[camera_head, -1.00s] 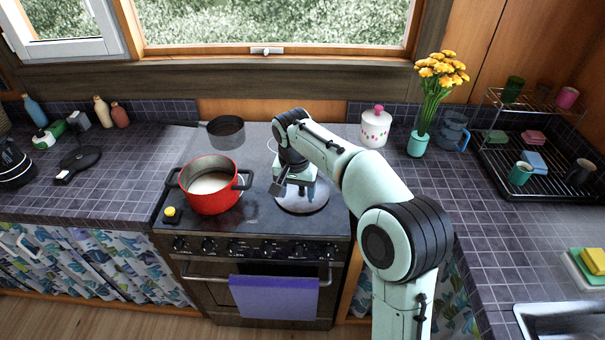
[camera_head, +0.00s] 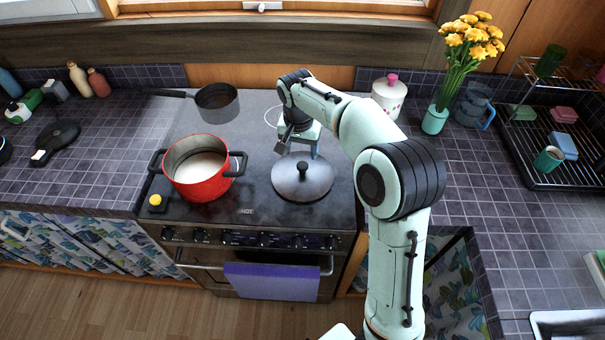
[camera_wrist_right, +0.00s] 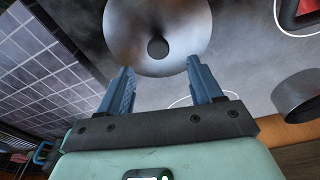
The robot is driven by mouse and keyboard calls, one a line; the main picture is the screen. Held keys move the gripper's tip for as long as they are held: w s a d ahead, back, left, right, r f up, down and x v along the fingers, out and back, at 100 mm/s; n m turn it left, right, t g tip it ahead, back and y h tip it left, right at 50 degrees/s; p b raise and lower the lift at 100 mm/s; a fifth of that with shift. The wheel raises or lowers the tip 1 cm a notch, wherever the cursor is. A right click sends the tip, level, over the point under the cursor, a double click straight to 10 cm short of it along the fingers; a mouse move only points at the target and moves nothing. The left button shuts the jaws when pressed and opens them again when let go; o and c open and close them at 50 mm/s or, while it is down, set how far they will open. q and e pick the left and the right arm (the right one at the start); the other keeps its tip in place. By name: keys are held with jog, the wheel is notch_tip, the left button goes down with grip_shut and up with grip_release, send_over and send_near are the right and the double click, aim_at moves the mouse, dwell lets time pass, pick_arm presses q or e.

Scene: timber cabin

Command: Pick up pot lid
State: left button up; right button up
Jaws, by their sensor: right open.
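The pot lid (camera_head: 302,178) is a round grey metal disc with a dark knob, lying flat on the right front of the stove top. It also shows in the right wrist view (camera_wrist_right: 183,22), where its dark knob lies ahead of and between the fingers. My right gripper (camera_head: 298,148) is open and empty, just behind the lid. In the right wrist view its two blue fingers (camera_wrist_right: 160,78) stand wide apart, with the knob beyond their tips. I cannot tell from the views whether a finger touches the lid. My left gripper is not in view.
A red pot (camera_head: 200,182) with pale contents stands left of the lid. A dark saucepan (camera_head: 217,113) is at the back left of the stove. A white canister (camera_head: 389,97) and a flower vase (camera_head: 434,120) stand right of the stove. The tiled counter by my arm is clear.

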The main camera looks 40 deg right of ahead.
aim_at(302, 165)
jog(key=f, duration=0.3)
jog(key=shift+w+d, duration=0.15)
jog(key=shift+d, duration=0.1)
jog(key=f, duration=0.5)
jog(key=shift+d, duration=0.2)
grip_shut()
